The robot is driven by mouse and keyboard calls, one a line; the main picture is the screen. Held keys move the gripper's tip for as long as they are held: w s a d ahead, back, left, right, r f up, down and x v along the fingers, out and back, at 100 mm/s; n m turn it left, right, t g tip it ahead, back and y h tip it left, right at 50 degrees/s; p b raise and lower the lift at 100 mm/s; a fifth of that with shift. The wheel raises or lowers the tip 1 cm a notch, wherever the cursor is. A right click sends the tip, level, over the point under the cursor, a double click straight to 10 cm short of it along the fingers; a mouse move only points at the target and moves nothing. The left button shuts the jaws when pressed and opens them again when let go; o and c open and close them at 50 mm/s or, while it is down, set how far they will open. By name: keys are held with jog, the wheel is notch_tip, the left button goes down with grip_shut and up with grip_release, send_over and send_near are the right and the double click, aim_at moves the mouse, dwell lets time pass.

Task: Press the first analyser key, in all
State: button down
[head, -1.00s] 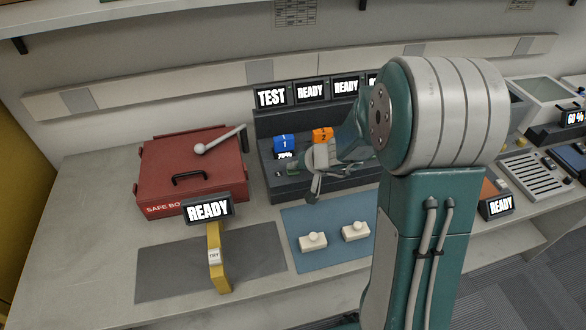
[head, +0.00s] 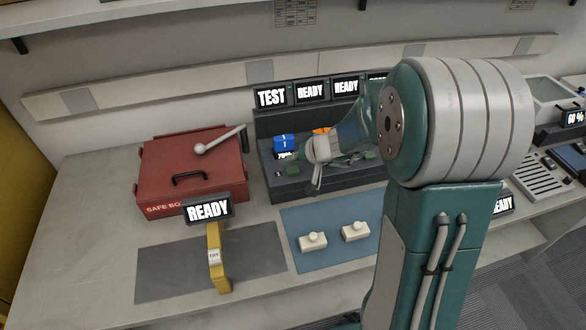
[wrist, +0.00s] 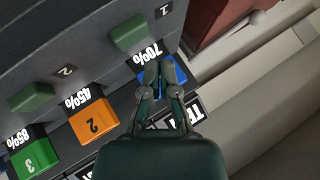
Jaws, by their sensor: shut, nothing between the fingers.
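The analyser (head: 275,190) is a dark console at the back of the bench. Its first screen (head: 271,97) reads TEST; the two beside it read READY. The first key is a green block (head: 293,170) in front of the blue pack (head: 283,141) marked 1; it also shows in the wrist view (wrist: 128,34), uncovered.
An orange pack (wrist: 92,124) and green pack (wrist: 28,155) stand beside the blue one; the second green key (wrist: 33,98) is near. A red safe box (head: 190,175) with a raised lever is left. A yellow stand (head: 218,260) and two white blocks (head: 313,242) are in front.

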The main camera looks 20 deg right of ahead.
aim_at(294, 170)
jog(key=shift+r, duration=1.9)
jog(key=shift+s+a+r, duration=0.15)
jog(key=shift+s+r, duration=0.1)
jog(key=shift+r, duration=0.05)
jog(key=s+a+r+n+g+h, duration=0.1)
jog(key=s+a+r, duration=0.1)
jog(key=s+r, duration=0.35)
jog(key=s+a+r+n+g, duration=0.1)
jog(key=s+a+r, duration=0.15)
jog(key=s, duration=0.65)
jog(key=s+d+r+h, duration=0.2)
jog(key=s+d+h, duration=0.2)
jog(key=s, duration=0.8)
jog(key=shift+d, duration=0.35)
